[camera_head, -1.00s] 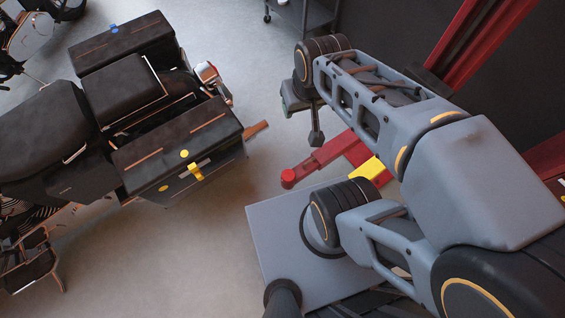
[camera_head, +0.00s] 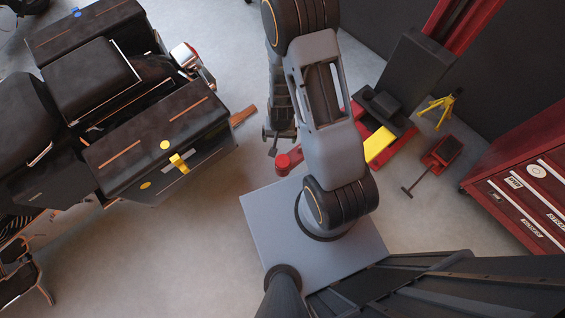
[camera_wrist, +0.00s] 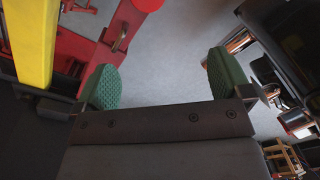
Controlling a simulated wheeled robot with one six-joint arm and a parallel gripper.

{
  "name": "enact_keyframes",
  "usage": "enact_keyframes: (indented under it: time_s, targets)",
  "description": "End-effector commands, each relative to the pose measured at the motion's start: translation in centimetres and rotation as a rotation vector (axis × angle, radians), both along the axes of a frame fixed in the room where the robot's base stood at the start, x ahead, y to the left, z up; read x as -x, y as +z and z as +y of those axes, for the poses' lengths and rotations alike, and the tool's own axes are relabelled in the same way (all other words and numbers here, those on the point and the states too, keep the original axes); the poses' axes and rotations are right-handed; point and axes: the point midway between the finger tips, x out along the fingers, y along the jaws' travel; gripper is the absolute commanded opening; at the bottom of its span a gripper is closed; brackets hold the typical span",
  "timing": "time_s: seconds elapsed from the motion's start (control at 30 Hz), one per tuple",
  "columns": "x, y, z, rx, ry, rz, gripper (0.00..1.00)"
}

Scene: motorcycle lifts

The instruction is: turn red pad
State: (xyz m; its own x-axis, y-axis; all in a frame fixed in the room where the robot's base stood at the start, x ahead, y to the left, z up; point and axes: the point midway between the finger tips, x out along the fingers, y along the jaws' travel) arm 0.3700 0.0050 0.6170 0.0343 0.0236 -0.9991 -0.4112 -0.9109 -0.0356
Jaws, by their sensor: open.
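The red pad (camera_head: 283,165) is a short round red piece at the end of a low red lift arm, left of the yellow block. In the wrist view a red rounded end (camera_wrist: 148,4), which looks like the pad, shows at the top edge, partly cut off. My gripper (camera_head: 273,142) hangs just above and left of the pad in the head view, partly hidden by my arm. In the wrist view my gripper (camera_wrist: 165,78) has its two green ridged fingers wide apart, with only grey floor between them. The pad lies beyond the left finger, apart from it.
A black motorcycle with side cases (camera_head: 160,140) stands at the left. A yellow block (camera_head: 379,147) lies on the red lift, beside a dark post (camera_head: 415,75). A yellow stand (camera_head: 440,108), a red floor jack (camera_head: 441,152) and a red tool cabinet (camera_head: 520,180) are at the right.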

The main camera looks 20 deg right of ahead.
Motion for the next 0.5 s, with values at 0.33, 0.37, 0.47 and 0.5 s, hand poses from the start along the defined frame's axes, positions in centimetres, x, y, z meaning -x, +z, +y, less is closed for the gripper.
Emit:
enact_keyframes:
  time_s: [0.33, 0.37, 0.47, 0.5]
  targets:
    - [1.8, -5.0, -0.4, 0.023, -0.047, 0.034, 0.96]
    - [1.8, -5.2, -0.5, 0.023, -0.048, 0.034, 0.96]
    - [1.8, -5.7, -0.5, 0.024, -0.048, 0.035, 0.96]
    - [1.8, -6.0, -0.5, 0.024, -0.048, 0.035, 0.96]
